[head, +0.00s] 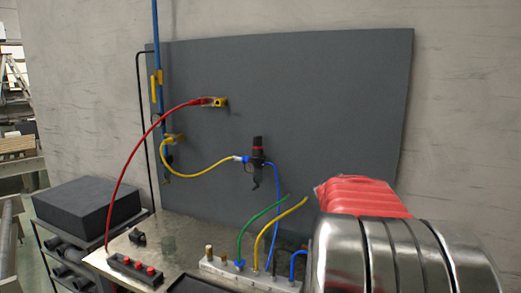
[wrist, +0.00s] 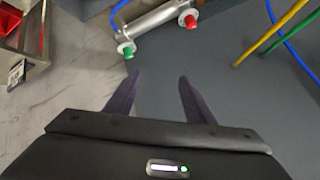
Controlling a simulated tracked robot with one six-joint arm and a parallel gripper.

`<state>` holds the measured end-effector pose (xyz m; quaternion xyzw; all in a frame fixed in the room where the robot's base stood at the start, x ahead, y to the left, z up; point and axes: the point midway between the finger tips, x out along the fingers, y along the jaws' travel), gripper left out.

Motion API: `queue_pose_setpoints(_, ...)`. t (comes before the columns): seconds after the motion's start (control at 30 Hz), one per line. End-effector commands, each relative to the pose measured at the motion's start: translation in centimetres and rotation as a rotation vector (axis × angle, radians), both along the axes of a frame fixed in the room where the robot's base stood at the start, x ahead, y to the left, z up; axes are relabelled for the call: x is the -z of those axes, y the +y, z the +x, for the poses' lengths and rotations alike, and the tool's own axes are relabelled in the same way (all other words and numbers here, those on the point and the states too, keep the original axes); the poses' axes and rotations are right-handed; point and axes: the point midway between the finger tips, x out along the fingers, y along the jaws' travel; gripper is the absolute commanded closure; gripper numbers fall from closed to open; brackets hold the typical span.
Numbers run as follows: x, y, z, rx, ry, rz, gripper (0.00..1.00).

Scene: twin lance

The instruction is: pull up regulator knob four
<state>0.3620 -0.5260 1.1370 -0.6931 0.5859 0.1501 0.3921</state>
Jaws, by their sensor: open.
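A black regulator (head: 257,160) with a dark knob (head: 257,141) on top and a red band below it is mounted on the grey panel (head: 320,90). No number is readable on it. A yellow hose runs into its left side through a blue fitting, and a blue hose leaves on the right. My gripper (wrist: 156,84) shows in the wrist view with its two dark fingers apart and nothing between them. The fingertips point toward a silver cylinder (wrist: 158,22) with a green fitting (wrist: 127,50) and a red fitting (wrist: 189,20). The regulator is not recognisable in the wrist view.
A red hose (head: 126,161) arcs from the panel to a black block (head: 134,271) with red buttons. Free-ended green (head: 258,217) and yellow (head: 277,229) hoses rise from a pale manifold (head: 215,267). A black box (head: 88,205) stands left. The panel's upper right is bare.

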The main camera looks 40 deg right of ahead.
Motion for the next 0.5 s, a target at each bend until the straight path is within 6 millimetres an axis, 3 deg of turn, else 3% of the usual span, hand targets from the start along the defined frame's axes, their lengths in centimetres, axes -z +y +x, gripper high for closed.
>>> queue_pose_setpoints(0.23,-3.7,-0.9,5.9,-0.233,-0.029,-0.214,0.51)
queue_pose_setpoints(0.5,-8.0,0.5,11.8,-0.488,-0.067,-0.436,0.51)
